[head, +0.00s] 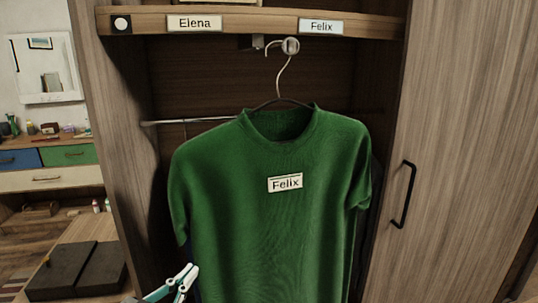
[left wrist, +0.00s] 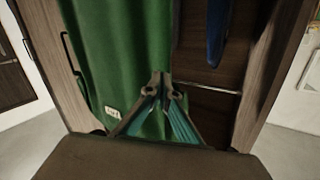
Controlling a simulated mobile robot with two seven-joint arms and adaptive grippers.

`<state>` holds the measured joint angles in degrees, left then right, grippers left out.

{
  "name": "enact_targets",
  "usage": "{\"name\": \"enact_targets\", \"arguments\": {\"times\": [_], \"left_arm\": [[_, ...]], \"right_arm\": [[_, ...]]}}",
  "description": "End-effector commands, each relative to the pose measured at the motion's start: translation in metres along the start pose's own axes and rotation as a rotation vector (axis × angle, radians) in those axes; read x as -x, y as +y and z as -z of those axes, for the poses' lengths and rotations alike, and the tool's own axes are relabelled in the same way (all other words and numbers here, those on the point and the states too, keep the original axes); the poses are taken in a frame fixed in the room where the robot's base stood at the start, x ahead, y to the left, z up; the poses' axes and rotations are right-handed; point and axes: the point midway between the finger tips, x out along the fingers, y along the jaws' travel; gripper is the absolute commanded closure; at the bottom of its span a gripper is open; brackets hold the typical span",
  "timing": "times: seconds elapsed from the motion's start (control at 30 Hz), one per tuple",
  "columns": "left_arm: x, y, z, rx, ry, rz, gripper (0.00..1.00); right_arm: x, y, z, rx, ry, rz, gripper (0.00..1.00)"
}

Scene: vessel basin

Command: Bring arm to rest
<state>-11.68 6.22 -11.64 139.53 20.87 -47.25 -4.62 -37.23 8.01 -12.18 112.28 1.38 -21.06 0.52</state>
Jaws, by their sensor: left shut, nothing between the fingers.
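My left gripper (head: 184,279) is at the bottom of the head view, just left of the green shirt's lower part. In the left wrist view its fingertips (left wrist: 160,80) are together, with nothing between them and the shirt behind. The green shirt (head: 275,225) hangs upright on a hanger (head: 283,78) in the open wardrobe. The hanger's hook is up at a round-ended peg (head: 290,46) under the shelf. The shirt carries a "Felix" tag and also shows in the left wrist view (left wrist: 120,60). My right gripper is not in view.
The shelf edge (head: 255,22) bears the labels "Elena" and "Felix". A metal rail (head: 190,121) runs behind the shirt, and a blue garment (left wrist: 215,35) hangs nearby. A wardrobe door (head: 455,150) with a dark handle is at right. A dark box (head: 80,268) lies at lower left.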

Motion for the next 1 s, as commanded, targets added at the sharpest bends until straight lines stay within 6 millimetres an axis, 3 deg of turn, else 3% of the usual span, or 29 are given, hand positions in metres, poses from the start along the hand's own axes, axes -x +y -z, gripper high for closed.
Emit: {"name": "enact_targets", "arguments": {"times": [0.03, 0.2, 0.33, 0.5, 0.83, 1.0], "left_arm": [[0.01, -0.002, -0.036, -0.045, -0.108, 0.015, 1.0], [0.059, -0.019, -0.138, -0.199, -0.449, 0.066, 1.0], [0.1, -0.033, -0.187, -0.286, -0.645, 0.094, 1.0], [0.143, -0.046, -0.224, -0.363, -0.82, 0.119, 1.0], [0.217, -0.07, -0.266, -0.481, -1.084, 0.156, 1.0], [0.197, -0.048, -0.281, -0.426, -1.013, 0.12, 1.0]], "right_arm": [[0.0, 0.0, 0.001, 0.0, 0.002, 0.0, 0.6], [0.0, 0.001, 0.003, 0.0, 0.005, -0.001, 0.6], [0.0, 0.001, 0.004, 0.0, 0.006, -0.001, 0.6], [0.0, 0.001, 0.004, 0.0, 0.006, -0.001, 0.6], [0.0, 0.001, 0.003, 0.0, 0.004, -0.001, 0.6], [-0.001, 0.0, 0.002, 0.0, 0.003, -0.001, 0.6]]}}
